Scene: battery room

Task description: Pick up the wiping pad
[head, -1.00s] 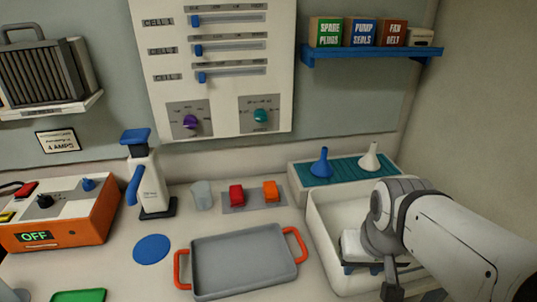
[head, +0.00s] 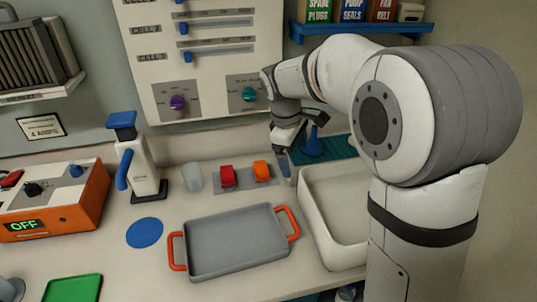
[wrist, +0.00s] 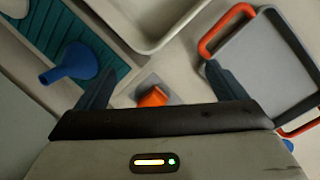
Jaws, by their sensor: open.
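No object is plainly recognisable as the wiping pad. Candidates are a flat green rectangle (head: 72,289) at the lower left, a flat blue disc (head: 144,232), and a red block (head: 228,176) and an orange block (head: 262,169) on a grey plate. My gripper (head: 285,158) is at the back of the counter, just right of the orange block. In the wrist view my gripper (wrist: 160,85) is open and empty, its fingers wide apart. The orange block (wrist: 153,97) shows between them, apart from them and partly hidden by the gripper body.
A grey tray (head: 235,245) with orange handles lies mid-counter. A white basin (head: 325,225) stands to its right, with a blue funnel (head: 313,143) behind. A white and blue dispenser (head: 140,165) and an orange OFF box (head: 60,205) stand left. My arm hides the right side.

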